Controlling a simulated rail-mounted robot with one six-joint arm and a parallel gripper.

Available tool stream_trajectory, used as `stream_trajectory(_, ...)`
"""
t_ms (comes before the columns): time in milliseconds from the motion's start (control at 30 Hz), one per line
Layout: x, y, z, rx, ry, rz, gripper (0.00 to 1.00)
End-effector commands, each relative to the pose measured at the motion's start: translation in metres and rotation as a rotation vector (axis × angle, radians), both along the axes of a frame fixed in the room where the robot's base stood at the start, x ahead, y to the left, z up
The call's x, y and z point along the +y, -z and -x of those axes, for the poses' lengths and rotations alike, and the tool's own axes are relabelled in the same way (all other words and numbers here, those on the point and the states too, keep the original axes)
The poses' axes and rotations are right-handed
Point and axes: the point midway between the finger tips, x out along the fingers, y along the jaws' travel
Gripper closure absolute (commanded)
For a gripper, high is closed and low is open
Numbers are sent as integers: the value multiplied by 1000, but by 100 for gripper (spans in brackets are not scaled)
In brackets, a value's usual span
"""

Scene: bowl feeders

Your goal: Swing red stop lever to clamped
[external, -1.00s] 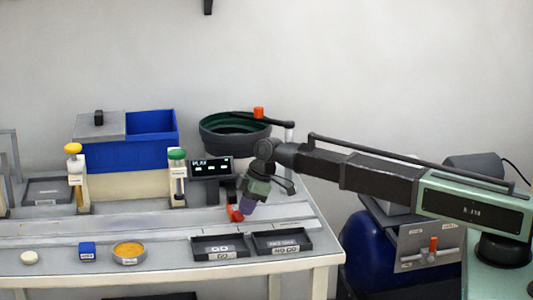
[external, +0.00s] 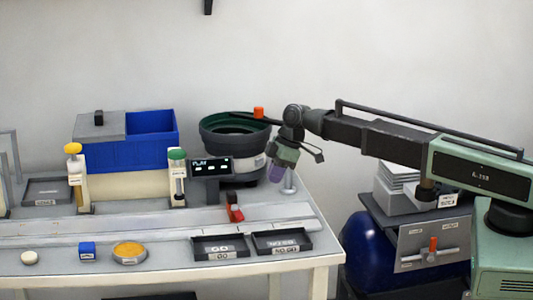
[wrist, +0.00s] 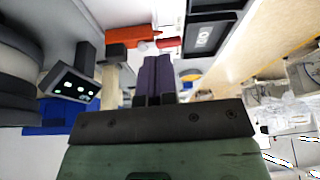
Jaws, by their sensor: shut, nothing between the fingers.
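The red stop lever (external: 236,213) sits on the grey rail across the table, beside a small dark block. In the wrist view the red lever (wrist: 130,34) shows beyond my fingertips, lying roughly crosswise. I cannot read a clamped marking at it. My gripper (external: 275,175) hangs above and to the right of the lever, near the green bowl feeder, apart from both. Its purple fingers (wrist: 157,62) are together and hold nothing.
The bowl feeder (external: 232,135), with an orange knob on top, and a small display (external: 211,167) stand behind the lever. Two black trays (external: 220,247) lie in front. A blue bin (external: 150,128) is at back left. The rail left of the lever is clear.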

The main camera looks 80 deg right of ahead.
Motion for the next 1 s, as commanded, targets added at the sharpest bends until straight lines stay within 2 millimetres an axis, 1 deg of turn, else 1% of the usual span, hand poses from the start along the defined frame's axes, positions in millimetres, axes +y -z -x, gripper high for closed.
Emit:
stream_trajectory(33,-1,-12,2,0,0,0,100)
stream_trajectory(167,-3,-10,4,0,1,0,100)
stream_trajectory(233,-10,4,8,0,13,0,100)
stream_trajectory(267,-17,15,12,-1,25,-1,100)
stream_trajectory(300,-26,32,23,-9,47,-16,100)
stream_trajectory(333,-29,44,32,-34,64,-45,100)
stream_trajectory(400,-33,62,49,-141,77,-133,100)
stream_trajectory(433,-31,63,54,-202,72,-172,100)
stream_trajectory(467,-28,56,55,-258,61,-202,100)
stream_trajectory(500,-22,42,52,-321,42,-231,100)
stream_trajectory(567,-17,28,47,-381,17,-250,100)
stream_trajectory(667,-18,26,43,-396,-2,-238,100)
stream_trajectory(767,-16,32,40,-394,-2,-238,100)
stream_trajectory(833,-13,39,34,-393,-2,-239,100)
stream_trajectory(1000,-1,65,13,-393,-3,-238,100)
